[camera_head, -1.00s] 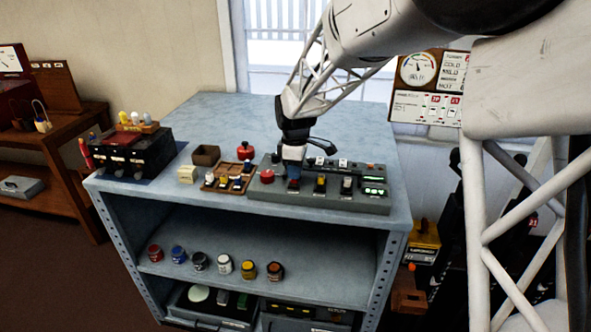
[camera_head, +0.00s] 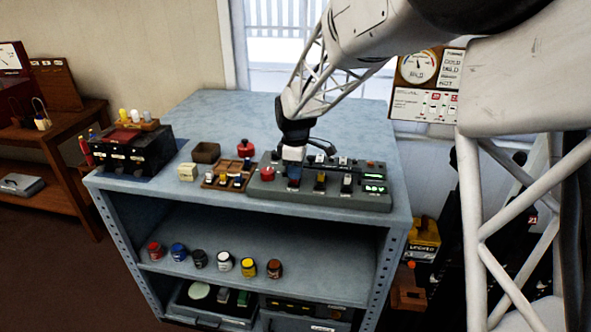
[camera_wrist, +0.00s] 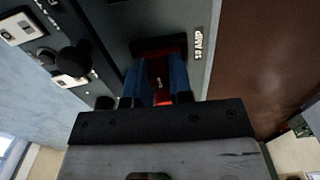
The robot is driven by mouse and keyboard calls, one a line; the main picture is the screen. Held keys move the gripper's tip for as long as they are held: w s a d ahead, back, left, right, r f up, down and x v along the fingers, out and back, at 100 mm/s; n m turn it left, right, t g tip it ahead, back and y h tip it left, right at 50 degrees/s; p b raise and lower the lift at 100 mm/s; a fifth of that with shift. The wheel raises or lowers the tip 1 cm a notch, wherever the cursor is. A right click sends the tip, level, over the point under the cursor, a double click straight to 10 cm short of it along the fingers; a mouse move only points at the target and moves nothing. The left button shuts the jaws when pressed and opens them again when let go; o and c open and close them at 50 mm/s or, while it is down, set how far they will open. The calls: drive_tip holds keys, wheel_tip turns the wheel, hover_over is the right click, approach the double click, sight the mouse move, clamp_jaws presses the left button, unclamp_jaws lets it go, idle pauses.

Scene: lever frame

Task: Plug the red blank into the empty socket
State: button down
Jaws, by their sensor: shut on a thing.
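My gripper (camera_head: 294,183) points down over the left part of the grey lever frame (camera_head: 335,203). In the wrist view its blue fingers (camera_wrist: 160,97) are shut on the red blank, a small red piece (camera_wrist: 162,94) showing between them. Just beyond the fingertips is a dark socket with a reddish rim (camera_wrist: 160,45), beside a white label on the panel. The fingers hide most of the blank, and I cannot tell how far it sits in the socket.
A red knob (camera_head: 267,173) is close left of my gripper on the frame. A brown tray (camera_head: 210,184) with small parts and a dark box (camera_head: 130,152) stand farther left. The back of the blue bench top (camera_head: 235,115) is clear.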

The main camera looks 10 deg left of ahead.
drive_tip(key=shift+f, duration=0.2)
idle(0.7)
drive_tip(key=shift+c, duration=2.3)
unclamp_jaws()
drive_tip(key=shift+r, duration=0.1)
drive_tip(key=shift+r, duration=2.9)
